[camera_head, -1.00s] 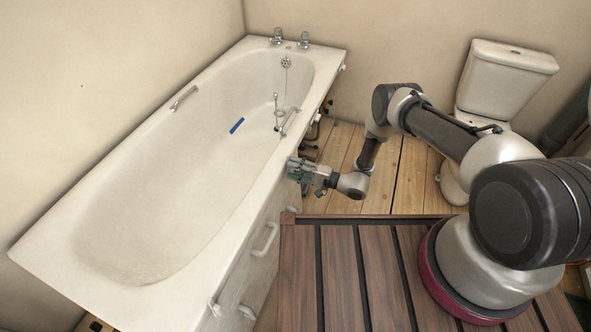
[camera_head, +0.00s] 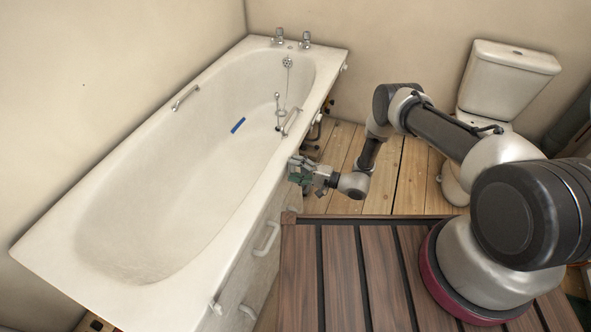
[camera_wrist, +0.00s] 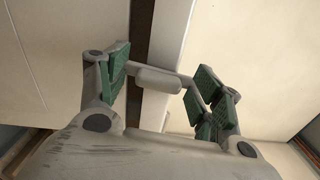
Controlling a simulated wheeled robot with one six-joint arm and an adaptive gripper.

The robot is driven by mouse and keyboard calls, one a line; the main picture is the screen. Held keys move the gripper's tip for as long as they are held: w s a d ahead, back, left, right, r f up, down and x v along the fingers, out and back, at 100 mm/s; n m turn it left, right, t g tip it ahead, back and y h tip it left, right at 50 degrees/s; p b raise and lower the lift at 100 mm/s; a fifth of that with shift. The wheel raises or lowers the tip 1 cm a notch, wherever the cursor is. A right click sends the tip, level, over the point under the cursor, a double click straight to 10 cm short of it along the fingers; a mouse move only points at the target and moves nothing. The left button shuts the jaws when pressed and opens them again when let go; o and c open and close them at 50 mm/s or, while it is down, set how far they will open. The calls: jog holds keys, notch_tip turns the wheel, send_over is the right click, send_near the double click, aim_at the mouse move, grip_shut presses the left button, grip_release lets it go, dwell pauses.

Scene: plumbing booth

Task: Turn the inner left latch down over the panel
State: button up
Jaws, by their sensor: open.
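My gripper (camera_head: 300,171) is beside the bath's near side, just below the rim, at the far end of the panel (camera_head: 240,276). In the wrist view my gripper (camera_wrist: 165,82) is open, with green pads on both fingers. A pale, rounded latch (camera_wrist: 158,80) lies between the fingers, crosswise, near the left pads. Whether any pad touches it I cannot tell. In the head view my gripper hides this latch. Another small white latch (camera_head: 215,307) shows under the rim at the near end, and one (camera_head: 344,67) at the far end.
The white bath (camera_head: 150,210) fills the left. Two pale handles (camera_head: 266,239) stick out of the panel. A slatted wooden platform (camera_head: 340,275) lies in front. A toilet (camera_head: 505,75) stands at the back right. Bare floorboards (camera_head: 400,175) lie between.

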jog(key=v, duration=1.2)
